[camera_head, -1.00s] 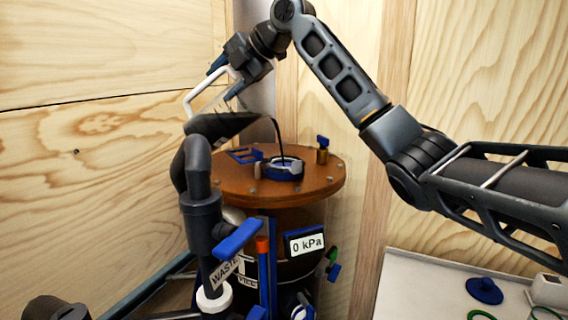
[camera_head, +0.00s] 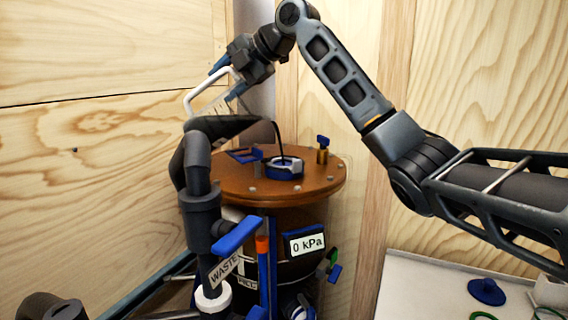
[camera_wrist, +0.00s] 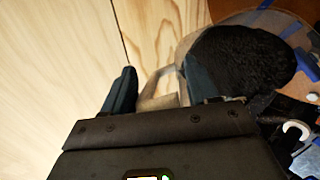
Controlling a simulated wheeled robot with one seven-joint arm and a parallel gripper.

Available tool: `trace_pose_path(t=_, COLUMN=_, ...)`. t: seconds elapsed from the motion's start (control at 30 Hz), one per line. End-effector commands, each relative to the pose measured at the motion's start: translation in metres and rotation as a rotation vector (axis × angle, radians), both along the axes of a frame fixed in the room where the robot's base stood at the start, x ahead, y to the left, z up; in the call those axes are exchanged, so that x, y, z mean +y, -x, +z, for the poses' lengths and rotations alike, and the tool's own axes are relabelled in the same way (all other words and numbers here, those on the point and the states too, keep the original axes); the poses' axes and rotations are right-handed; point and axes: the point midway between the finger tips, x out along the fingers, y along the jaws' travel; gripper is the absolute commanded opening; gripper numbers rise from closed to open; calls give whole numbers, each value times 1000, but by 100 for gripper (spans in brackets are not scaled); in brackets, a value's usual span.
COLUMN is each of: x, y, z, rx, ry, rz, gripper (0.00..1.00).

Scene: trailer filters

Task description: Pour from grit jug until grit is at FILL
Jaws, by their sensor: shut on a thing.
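My gripper (camera_head: 226,78) is shut on the white handle of the grit jug (camera_head: 207,101), above and left of the brown vessel lid (camera_head: 320,181). The jug is clear with scale marks and tipped over to the right; black pipework hides its lower part. A thin dark stream of grit (camera_head: 278,138) falls from its lip into the blue-rimmed opening (camera_head: 285,170) in the lid. In the wrist view, the handle is between the fingers (camera_wrist: 158,90) and black grit (camera_wrist: 240,65) shows in the jug. A FILL label (camera_head: 247,284) is low on the vessel; the grit level there cannot be made out.
Black pipework with a blue lever (camera_head: 237,236) and a WASTE label (camera_head: 225,270) stands in front. A 0 kPa gauge (camera_head: 307,244) is on the vessel. A brass fitting (camera_head: 322,152) rises from the lid. Plywood walls are close behind; a white bench (camera_head: 420,285) is at right.

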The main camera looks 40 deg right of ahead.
Motion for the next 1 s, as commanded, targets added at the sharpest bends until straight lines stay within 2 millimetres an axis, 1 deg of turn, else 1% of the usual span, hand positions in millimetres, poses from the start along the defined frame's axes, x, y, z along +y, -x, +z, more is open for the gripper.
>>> trace_pose_path(t=1.0, x=-3, y=3, z=-3, rx=-28, ry=-27, rz=0, gripper=0)
